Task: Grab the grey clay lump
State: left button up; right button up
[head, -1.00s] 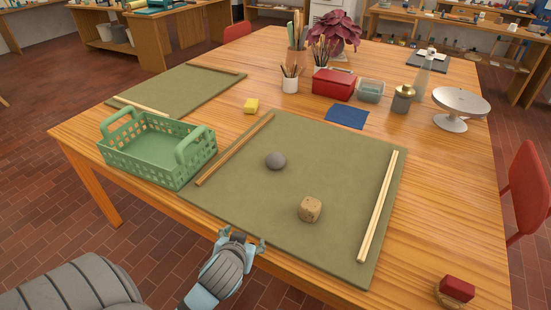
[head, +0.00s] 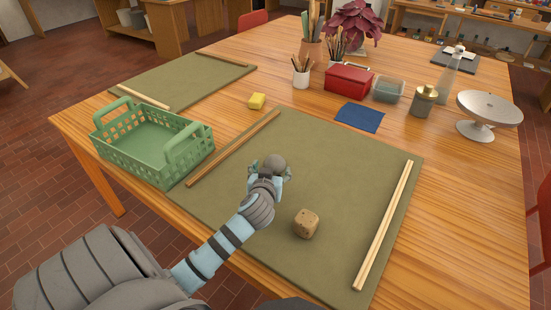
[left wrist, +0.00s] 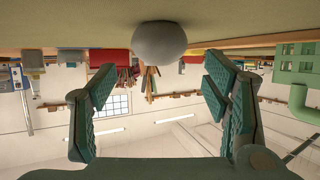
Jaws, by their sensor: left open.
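The grey clay lump (head: 275,163) is a small round ball on the green mat (head: 330,160). It also shows at the top middle of the left wrist view (left wrist: 159,43), where the picture is upside down. My left gripper (head: 270,171) is at the lump, low over the mat. In the left wrist view its two fingers (left wrist: 157,90) are spread wide, with the lump beyond and between their tips, not gripped. In the head view the gripper hides the lump's lower part. My right gripper is not in view.
A tan clay block (head: 306,223) sits on the mat right of my left arm. A wooden stick (head: 235,148) lies along the mat's left edge, and pale sticks (head: 384,225) at its right. A green basket (head: 152,142) stands left. The mat's middle right is clear.

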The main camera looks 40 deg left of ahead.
pick_arm(q)
jog(key=b+x, duration=0.1)
jog(key=x, duration=0.5)
jog(key=shift+w+r+b, duration=0.15)
jog(key=shift+r+b, duration=0.05)
jog(key=shift+b, duration=0.1)
jog(key=shift+r, duration=0.1)
jog(key=c, duration=1.2)
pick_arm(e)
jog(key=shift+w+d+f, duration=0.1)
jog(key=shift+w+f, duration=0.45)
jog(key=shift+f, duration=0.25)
